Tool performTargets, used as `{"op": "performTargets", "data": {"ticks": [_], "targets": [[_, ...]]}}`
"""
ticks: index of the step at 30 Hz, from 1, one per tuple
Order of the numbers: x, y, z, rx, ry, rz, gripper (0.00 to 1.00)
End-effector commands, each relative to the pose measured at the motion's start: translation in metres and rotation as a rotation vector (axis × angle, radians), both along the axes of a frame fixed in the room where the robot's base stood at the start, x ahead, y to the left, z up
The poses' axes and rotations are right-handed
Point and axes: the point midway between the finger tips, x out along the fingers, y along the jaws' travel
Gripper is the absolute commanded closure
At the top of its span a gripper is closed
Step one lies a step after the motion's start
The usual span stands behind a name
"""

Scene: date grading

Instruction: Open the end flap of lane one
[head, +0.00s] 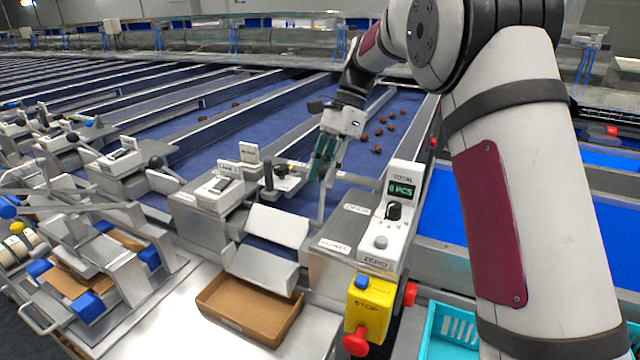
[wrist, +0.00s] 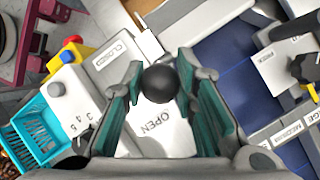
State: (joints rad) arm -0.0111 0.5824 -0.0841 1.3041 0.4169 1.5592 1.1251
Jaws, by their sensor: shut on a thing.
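My gripper (head: 322,172) is above the end of the lane nearest my arm. In the wrist view its teal fingers (wrist: 160,92) are shut on the black ball knob (wrist: 160,84) of a lever. The lever's grey rod (head: 321,205) shows below the gripper in the head view; the knob is hidden there. Beside it lie an OPEN label (wrist: 152,122) and a CLOSED label (head: 335,246). A grey plate (head: 278,226), seemingly the end flap, stands tilted at the lane's end above a metal chute (head: 262,265). I cannot tell whether it is open.
A cardboard box (head: 250,310) sits under the chute. A counter (head: 402,205) reading 0 PCS and a yellow stop box (head: 369,305) stand right of the lever. Several brown dates (head: 378,135) lie on the blue lane (head: 350,150). A turquoise basket (head: 452,325) is at front right.

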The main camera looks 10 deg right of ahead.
Motion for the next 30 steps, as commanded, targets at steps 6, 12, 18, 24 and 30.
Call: {"op": "performTargets", "data": {"ticks": [6, 12, 18, 24, 30], "targets": [[0.020, -0.016, -0.010, -0.007, -0.006, -0.005, 1.00], [0.030, -0.023, -0.016, -0.007, -0.003, -0.004, 1.00], [0.035, -0.028, -0.020, -0.007, -0.003, -0.004, 1.00], [0.037, -0.030, -0.022, -0.008, -0.002, -0.004, 1.00], [0.037, -0.031, -0.023, -0.009, -0.002, -0.005, 1.00]]}}
